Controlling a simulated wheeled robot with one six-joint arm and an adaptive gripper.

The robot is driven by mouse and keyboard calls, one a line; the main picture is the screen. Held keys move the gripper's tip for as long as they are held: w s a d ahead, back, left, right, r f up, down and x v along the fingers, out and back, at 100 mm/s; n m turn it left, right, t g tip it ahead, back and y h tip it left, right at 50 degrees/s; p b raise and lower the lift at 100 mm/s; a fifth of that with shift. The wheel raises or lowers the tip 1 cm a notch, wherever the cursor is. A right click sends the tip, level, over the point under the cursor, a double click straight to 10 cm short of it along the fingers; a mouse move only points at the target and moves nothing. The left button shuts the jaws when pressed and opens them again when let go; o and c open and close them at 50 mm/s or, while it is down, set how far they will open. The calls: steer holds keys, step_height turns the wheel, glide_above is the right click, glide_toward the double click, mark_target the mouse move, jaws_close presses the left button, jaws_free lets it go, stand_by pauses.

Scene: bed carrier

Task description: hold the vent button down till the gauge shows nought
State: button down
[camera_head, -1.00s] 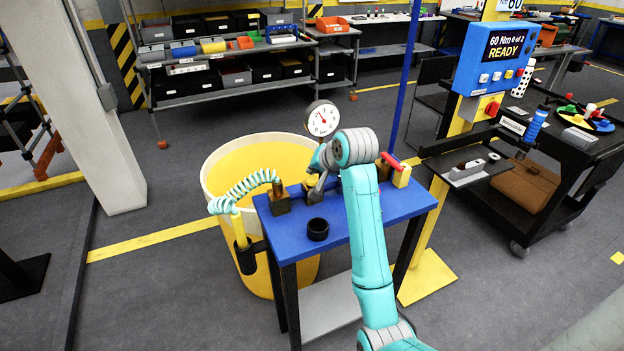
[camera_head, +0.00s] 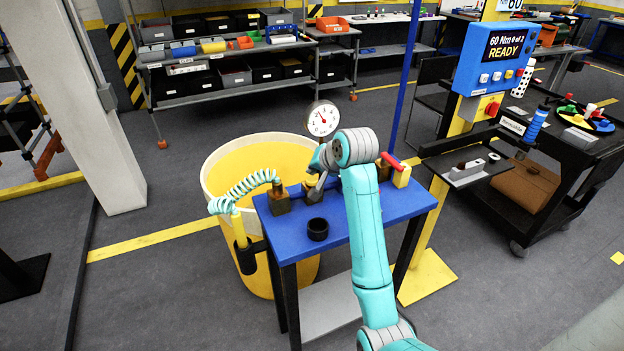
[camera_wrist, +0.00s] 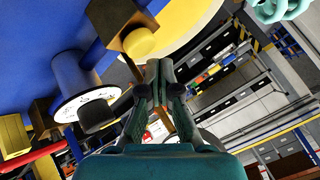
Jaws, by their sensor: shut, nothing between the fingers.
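A round white gauge (camera_head: 322,118) stands at the back of the blue bench (camera_head: 352,230); its red needle points up and slightly left, and its numbers are too small to read. A brass block (camera_head: 311,190) sits on the bench in front of the gauge. In the wrist view a brass block (camera_wrist: 118,22) carries a round yellow button (camera_wrist: 139,43). My gripper (camera_wrist: 158,68) is shut and empty, its fingertips close beside the button. I cannot tell whether they touch it. In the head view its fingers (camera_head: 319,190) are beside the block.
Another brass block (camera_head: 279,199) with a coiled turquoise hose (camera_head: 243,191) stands left on the bench. A black cup (camera_head: 317,229) is in front. A red-handled yellow valve (camera_head: 401,176) stands right. A yellow tub (camera_head: 215,172) is behind the bench.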

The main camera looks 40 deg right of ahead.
mark_target(314, 180)
steer(key=shift+f, duration=0.25)
steer(key=shift+f, duration=0.15)
steer(key=shift+f, duration=0.55)
stand_by(2.4)
steer(key=shift+r, duration=0.15)
stand_by(0.8)
steer(key=shift+r, duration=0.8)
steer(key=shift+r, duration=2.5)
